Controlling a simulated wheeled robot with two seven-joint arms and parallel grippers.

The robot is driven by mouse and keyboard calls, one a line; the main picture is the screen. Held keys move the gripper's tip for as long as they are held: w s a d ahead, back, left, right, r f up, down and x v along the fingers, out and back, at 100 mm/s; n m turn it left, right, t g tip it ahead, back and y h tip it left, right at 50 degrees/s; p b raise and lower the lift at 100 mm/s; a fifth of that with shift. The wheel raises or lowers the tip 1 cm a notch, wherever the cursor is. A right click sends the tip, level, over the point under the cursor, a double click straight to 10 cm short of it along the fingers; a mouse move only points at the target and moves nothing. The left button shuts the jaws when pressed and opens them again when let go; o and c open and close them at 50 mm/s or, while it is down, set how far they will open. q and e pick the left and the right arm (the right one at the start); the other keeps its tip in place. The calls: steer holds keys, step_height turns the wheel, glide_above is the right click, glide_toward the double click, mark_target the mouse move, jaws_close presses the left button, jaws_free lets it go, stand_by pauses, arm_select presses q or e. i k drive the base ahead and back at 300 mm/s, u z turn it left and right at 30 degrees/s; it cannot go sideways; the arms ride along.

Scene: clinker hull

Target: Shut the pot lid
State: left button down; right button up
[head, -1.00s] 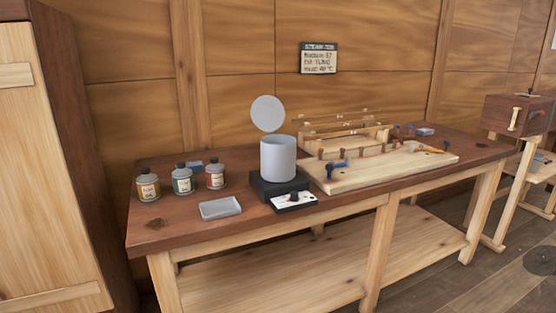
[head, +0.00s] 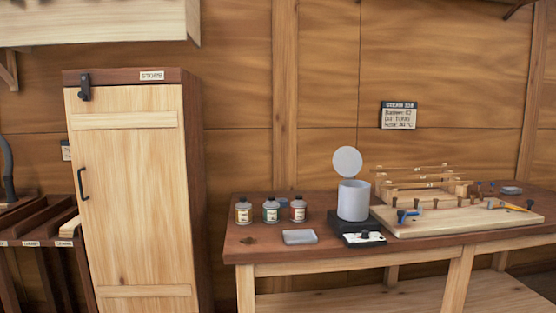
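The pot (head: 353,201) is a pale grey cylinder standing on a dark heater block (head: 342,222) on the workbench. Its round lid (head: 347,161) stands up, tilted open, at the pot's back edge. The front of the heater has a white panel with a dark knob (head: 364,237). Neither of my grippers shows in the head view.
Several bottles, one a red-labelled bottle (head: 298,210), and a grey tray (head: 300,237) stand left of the pot. A wooden board with pegs and tools (head: 455,222) lies to the right. A tall cabinet (head: 135,200) stands left of the workbench (head: 400,249).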

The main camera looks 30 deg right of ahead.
mark_target(346, 161)
steer(key=z, duration=0.1)
steer(key=i, duration=0.85)
steer(key=z, duration=0.6)
